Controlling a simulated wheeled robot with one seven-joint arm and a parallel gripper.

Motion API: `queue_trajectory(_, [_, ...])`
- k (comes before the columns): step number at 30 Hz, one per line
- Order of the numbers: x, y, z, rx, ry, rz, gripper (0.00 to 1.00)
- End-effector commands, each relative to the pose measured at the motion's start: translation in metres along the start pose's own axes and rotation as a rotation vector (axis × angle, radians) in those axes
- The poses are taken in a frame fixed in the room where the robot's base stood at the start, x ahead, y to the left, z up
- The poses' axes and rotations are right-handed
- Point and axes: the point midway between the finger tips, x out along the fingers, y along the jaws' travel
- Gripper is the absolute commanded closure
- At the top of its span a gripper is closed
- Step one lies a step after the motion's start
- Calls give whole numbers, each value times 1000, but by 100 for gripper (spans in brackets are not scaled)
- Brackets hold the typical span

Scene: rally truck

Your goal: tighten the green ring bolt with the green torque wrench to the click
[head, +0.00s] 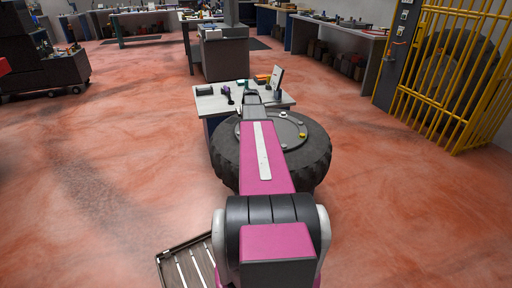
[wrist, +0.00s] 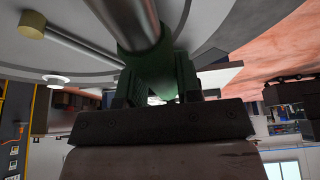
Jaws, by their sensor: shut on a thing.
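In the wrist view my gripper (wrist: 152,82) is shut on the green torque wrench (wrist: 150,66), by its green grip. The wrench's bare metal shaft runs up and out of the picture, past a pale round plate (wrist: 225,20). Its working end is out of view, so I cannot tell whether it sits on a bolt. I cannot make out the green ring bolt in either view. In the head view my arm covers much of the wheel (head: 309,160) and hides the wrench.
A yellow bolt (head: 303,135) and a white bolt (head: 283,114) stand on the wheel's disc. A bench (head: 212,103) with tools stands just behind the wheel. A slatted pallet (head: 183,262) lies on the floor at front left. A yellow cage (head: 440,85) stands at right.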

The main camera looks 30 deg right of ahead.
Motion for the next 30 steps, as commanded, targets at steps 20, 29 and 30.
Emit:
queue_trajectory(20, [-1,5,1,25,-3,12,100])
queue_trajectory(29, [-1,9,2,46,-3,21,100])
queue_trajectory(30, [-1,10,2,50,-3,23,100])
